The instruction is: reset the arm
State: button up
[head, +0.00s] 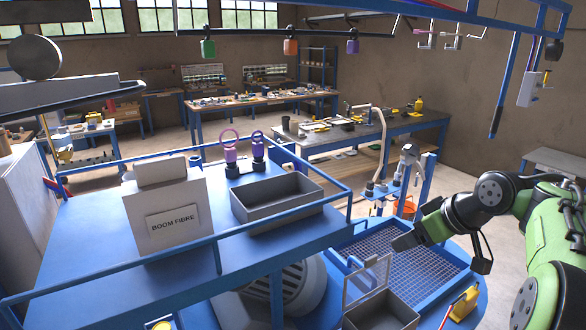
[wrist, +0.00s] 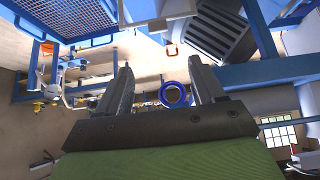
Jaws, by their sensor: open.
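My green arm comes in from the right in the head view. My gripper (head: 403,242) points left over the blue mesh-floored tray, at the right end of the blue platform. In the wrist view my gripper (wrist: 160,75) has its two dark fingers apart. Nothing is held between them. A blue-purple ring (wrist: 173,95) shows through the gap, beyond the fingers; I cannot tell how far off it is.
The mesh tray (head: 440,262) and a grey clear-lidded box (head: 382,312) lie below my gripper. The blue platform (head: 90,235) holds a BOOM FIBRE box (head: 172,215), a grey bin (head: 278,207) and two purple ring-topped items (head: 230,150). Blue rails edge it.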

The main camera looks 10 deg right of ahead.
jog(key=s+a+f+m+g+h+b, duration=0.1)
jog(key=s+a+f+b, duration=0.1)
jog(key=s+a, duration=0.5)
jog(key=s+a+f+m+h+b, duration=0.1)
jog(key=s+a+f+b, duration=0.15)
jog(key=a, duration=0.85)
jog(key=s+a+f+m+b, duration=0.1)
jog(key=s+f+b, duration=0.1)
jog(key=s+f, duration=0.6)
jog(key=s, duration=0.5)
jog(key=shift+s+a+f+m+g+h, duration=0.3)
jog(key=shift+s+a+f+m, duration=0.1)
